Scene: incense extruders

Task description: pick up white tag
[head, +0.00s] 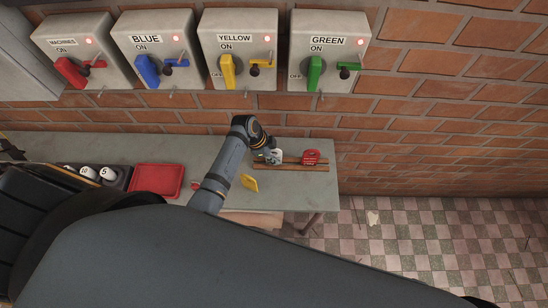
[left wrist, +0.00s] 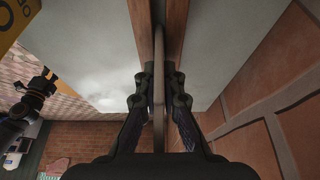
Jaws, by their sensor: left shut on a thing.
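The white tag (head: 273,157) stands at the left part of the wooden rack (head: 290,167) on the table. My left gripper (head: 266,152) reaches down to it, and its fingers are shut on it. In the left wrist view the fingers (left wrist: 160,85) pinch a thin pale plate, the tag seen edge-on (left wrist: 158,125), between the strips of the rack. The tag's face is partly hidden by the gripper. A dark jointed part (left wrist: 35,95) at the left of the left wrist view looks like my right gripper; its jaws are not clear.
A red tag (head: 311,157) stands on the rack to the right. A yellow tag (head: 249,183) lies on the table (head: 215,150) in front. A red tray (head: 158,179) is at left. Several switch boxes (head: 330,50) hang on the brick wall above.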

